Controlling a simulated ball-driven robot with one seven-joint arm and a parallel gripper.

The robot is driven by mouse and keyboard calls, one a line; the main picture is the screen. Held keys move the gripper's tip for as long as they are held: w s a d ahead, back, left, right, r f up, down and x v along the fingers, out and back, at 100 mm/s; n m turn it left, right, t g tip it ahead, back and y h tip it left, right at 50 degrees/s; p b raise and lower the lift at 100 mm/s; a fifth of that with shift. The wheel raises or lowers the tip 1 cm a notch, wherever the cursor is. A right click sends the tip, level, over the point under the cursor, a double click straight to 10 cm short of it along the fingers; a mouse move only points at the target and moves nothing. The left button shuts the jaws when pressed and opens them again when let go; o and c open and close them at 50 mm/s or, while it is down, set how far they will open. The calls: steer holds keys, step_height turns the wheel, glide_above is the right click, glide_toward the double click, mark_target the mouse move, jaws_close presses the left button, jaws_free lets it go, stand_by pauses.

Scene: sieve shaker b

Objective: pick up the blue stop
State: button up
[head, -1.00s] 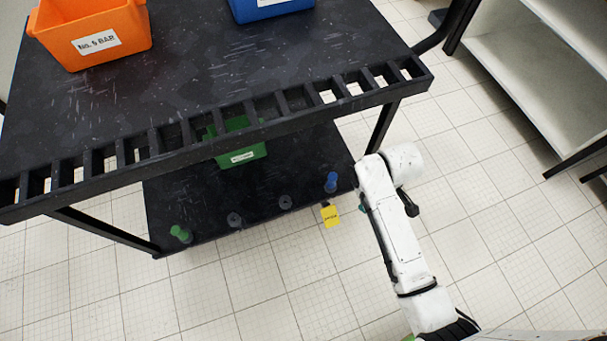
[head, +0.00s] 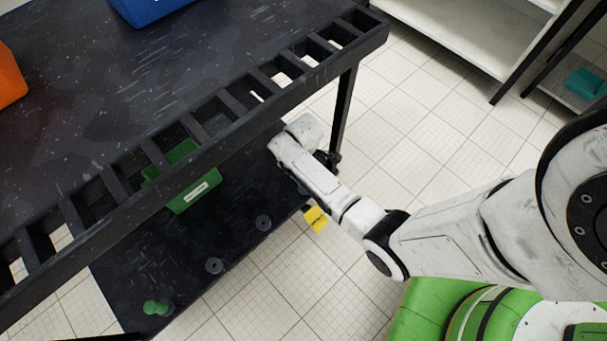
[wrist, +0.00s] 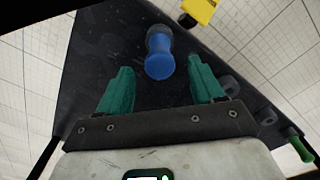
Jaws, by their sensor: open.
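The blue stop (wrist: 160,56) stands on the black lower shelf (wrist: 88,75) in the wrist view, seen from above near the shelf's edge. My gripper (wrist: 161,82) is open, with its two green fingers spread apart. The blue stop lies just beyond the fingertips, roughly centred between them, and nothing is held. In the head view my white arm reaches down beside the cart and covers the blue stop; the gripper fingers are hidden there.
A yellow tag (head: 315,218) hangs at the shelf edge. Two dark round pieces (head: 263,222) and a green stop (head: 157,307) sit along the same edge. A green bin (head: 192,190) stands farther in. The slotted upper shelf (head: 215,105) overhangs the lower one.

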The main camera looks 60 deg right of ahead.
step_height(320, 180, down, 5)
steer(key=b, duration=0.3)
steer(key=shift+f, duration=0.15)
steer(key=shift+c, duration=0.4)
steer(key=c, duration=1.1)
steer(key=shift+r, duration=0.2)
